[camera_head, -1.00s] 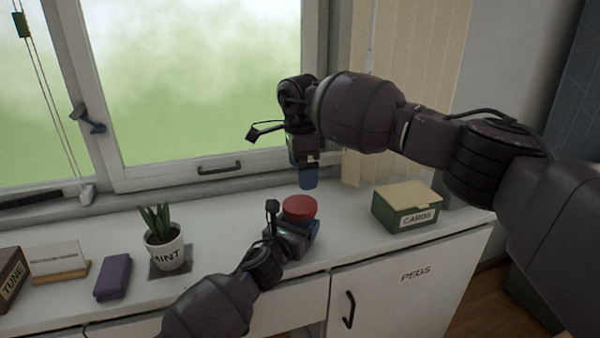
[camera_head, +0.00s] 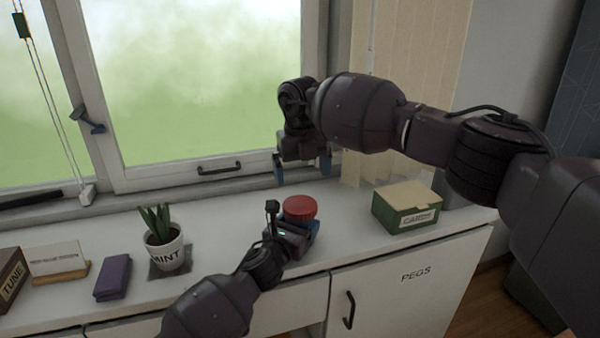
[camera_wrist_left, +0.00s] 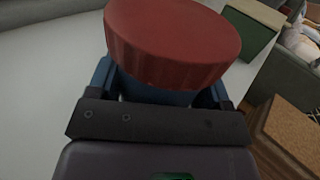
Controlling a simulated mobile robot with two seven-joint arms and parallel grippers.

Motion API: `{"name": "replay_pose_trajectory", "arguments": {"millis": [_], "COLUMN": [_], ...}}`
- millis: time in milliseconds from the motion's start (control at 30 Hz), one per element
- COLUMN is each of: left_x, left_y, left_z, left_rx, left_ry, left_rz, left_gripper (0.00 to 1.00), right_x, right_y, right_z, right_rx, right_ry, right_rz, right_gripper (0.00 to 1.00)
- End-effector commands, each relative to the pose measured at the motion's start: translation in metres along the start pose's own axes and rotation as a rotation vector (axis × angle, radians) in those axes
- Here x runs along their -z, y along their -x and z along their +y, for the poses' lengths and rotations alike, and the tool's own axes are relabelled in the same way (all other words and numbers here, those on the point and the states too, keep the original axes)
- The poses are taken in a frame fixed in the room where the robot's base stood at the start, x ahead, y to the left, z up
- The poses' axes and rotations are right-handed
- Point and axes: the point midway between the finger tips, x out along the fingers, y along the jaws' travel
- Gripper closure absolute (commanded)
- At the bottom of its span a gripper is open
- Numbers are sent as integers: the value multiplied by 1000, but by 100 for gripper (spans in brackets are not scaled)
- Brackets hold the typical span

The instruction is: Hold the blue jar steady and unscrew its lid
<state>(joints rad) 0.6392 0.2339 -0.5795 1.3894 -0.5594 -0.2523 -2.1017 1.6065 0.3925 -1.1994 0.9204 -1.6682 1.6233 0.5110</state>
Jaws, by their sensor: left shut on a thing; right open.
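The blue jar stands on the white counter with its red lid (camera_head: 300,207) on top. In the left wrist view the lid (camera_wrist_left: 172,40) fills the upper middle, and a strip of the blue jar (camera_wrist_left: 155,91) shows below it. My left gripper (camera_head: 305,228) is shut around the jar's body, below the lid; the gripper hides most of the jar. My right gripper (camera_head: 302,172) is above the lid, apart from it. Its two blue fingers are spread wide, point down, and hold nothing.
A green card box (camera_head: 405,220) stands right of the jar. The window (camera_head: 200,90) rises behind. Counter between pot and jar is mostly clear.

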Motion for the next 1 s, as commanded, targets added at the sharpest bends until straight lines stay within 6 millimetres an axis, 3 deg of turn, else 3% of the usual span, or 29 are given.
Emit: {"name": "replay_pose_trajectory", "arguments": {"millis": [1000], "left_x": [0], "left_y": [0], "left_z": [0], "left_rx": [0], "left_ry": [0], "left_rz": [0], "left_gripper": [93], "right_x": [1], "right_y": [-5], "right_z": [5], "right_rx": [-23], "right_ry": [-1482], "right_rz": [26], "right_gripper": [0]}}
